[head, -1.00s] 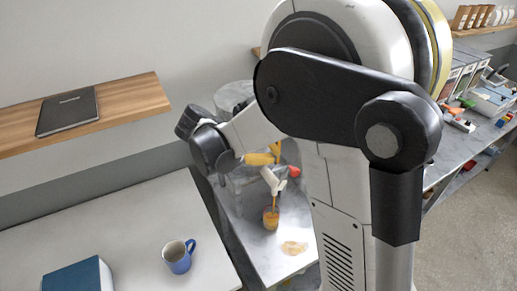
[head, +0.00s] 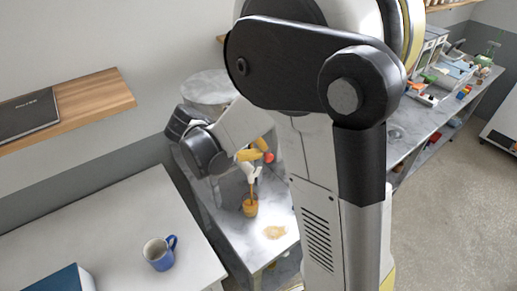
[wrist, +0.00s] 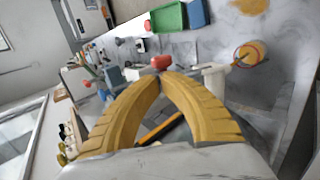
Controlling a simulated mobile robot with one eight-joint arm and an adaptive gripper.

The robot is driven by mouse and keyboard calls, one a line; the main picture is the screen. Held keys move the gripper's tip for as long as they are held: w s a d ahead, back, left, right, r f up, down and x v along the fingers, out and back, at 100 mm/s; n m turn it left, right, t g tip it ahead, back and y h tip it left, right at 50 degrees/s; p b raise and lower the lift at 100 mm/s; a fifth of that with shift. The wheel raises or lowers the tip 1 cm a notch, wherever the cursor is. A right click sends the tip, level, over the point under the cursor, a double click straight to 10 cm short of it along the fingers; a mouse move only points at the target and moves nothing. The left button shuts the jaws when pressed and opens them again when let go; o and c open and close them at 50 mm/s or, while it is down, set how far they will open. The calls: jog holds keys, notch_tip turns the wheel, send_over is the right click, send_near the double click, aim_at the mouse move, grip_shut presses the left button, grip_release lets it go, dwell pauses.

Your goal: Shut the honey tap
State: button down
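The honey tap has a pale spout (head: 252,172) and a red knob (head: 268,157). A thin amber stream runs from the spout into a honey jar (head: 250,208) below it. In the wrist view the red knob (wrist: 161,62) is just beyond the fingertips, and the jar (wrist: 250,54) is at the upper right beside the pale spout (wrist: 214,82). My gripper (head: 258,150) is at the tap, next to the knob. Its yellow fingers meet at their tips in the wrist view (wrist: 160,77). I cannot tell whether they touch the knob, and nothing clearly shows between them.
A honey puddle (head: 275,232) lies on the marble bench in front of the jar. A blue mug (head: 160,253) and a blue box (head: 62,280) are on the white table at left. A wooden shelf (head: 95,103) is above it. Bins and tools stand on the bench at right.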

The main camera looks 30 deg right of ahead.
jog(key=shift+d+f+y, duration=0.15)
jog(key=shift+d+y, duration=0.45)
jog(key=shift+y, duration=0.1)
jog(key=d+f+y+b, duration=0.3)
jog(key=d+f+y, duration=0.2)
jog(key=f, duration=0.1)
jog(key=shift+w+d+f+y+b, duration=0.15)
jog(key=shift+d+f+y+b, duration=0.15)
jog(key=shift+d+f+y, duration=0.1)
dwell(0.3)
jog(key=shift+f, duration=0.1)
jog(key=shift+a, duration=0.15)
dwell(0.5)
jog(key=shift+a+r, duration=0.35)
jog(key=shift+a, duration=0.35)
